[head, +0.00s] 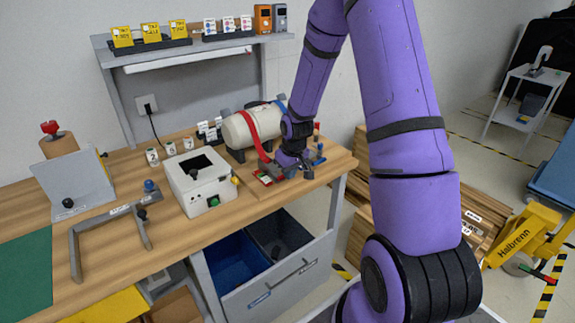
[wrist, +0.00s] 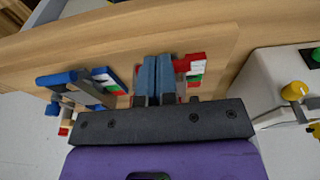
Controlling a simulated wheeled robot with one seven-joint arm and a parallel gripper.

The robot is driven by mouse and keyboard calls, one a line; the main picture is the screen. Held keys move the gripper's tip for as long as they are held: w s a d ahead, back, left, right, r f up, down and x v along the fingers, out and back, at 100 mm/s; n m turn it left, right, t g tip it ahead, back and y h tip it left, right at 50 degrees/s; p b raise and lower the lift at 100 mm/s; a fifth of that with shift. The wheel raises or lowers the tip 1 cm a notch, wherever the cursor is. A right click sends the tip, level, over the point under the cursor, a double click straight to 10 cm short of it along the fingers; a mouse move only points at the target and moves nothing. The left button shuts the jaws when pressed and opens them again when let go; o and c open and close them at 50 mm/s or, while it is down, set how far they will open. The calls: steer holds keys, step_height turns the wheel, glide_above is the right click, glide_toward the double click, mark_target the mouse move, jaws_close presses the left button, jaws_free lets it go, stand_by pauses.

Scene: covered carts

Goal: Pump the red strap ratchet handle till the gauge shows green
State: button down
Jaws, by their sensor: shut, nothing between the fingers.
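The red strap (head: 257,138) runs over a white cylinder and down to a red ratchet (head: 264,177) on the bench. In the wrist view, the red ratchet handle (wrist: 188,62) shows just right of my fingers, partly hidden behind them. A small gauge plate with green and white (wrist: 196,76) sits beside it; its reading is too small to tell. My gripper (wrist: 155,62) is shut and empty, with its fingertips close beside the red handle; contact cannot be told. It also shows in the head view (head: 290,168), at the right end of the bench.
A blue ratchet (wrist: 62,78) with its own gauge plate (wrist: 106,78) stands left of my fingers in the wrist view. The white cylinder (head: 238,131) lies behind. A white box (head: 197,180) with knobs stands to the left. The bench edge is close in front.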

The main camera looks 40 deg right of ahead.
steer(key=shift+s+f, duration=0.15)
steer(key=shift+f, duration=0.35)
stand_by(0.3)
